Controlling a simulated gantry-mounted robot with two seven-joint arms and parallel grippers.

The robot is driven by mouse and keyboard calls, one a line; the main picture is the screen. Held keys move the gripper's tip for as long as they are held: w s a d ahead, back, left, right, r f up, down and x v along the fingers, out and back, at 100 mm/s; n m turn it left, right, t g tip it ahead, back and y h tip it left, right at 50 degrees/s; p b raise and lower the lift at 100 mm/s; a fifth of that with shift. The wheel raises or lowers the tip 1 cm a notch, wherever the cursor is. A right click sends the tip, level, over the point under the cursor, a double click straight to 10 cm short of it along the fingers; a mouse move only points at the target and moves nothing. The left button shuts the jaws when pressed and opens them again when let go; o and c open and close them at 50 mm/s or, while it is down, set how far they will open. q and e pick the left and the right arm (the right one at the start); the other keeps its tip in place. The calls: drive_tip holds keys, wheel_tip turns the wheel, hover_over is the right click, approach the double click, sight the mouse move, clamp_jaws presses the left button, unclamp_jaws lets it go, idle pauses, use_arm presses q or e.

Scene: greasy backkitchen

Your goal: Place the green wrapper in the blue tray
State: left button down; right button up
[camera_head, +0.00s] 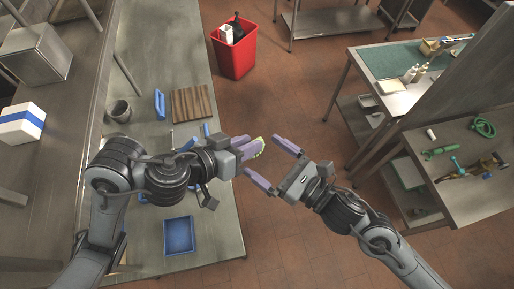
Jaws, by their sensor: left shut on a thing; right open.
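The green wrapper (260,147) shows as a small yellow-green edge at the purple fingertips of my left gripper (249,147). My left gripper is shut on it, and the fingers hide most of it. It is held past the right edge of the steel counter in the picture, over the floor side. The blue tray (179,235) lies on the counter, below my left gripper in the picture, and looks empty. My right gripper (266,163) is open and empty, its fingers pointing left toward the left gripper, close to the wrapper.
On the steel counter (222,245) are a wooden board (190,103), a blue object (160,104) and a dark pot (119,111). Other blue items are partly hidden behind my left arm. A red bin (234,55) stands on the floor. A cluttered side table (465,190) stands right.

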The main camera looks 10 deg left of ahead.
drive_tip(key=shift+x, duration=1.7)
drive_tip(key=c, duration=1)
use_arm(q)
drive_tip(key=c, duration=0.8)
unclamp_jaws()
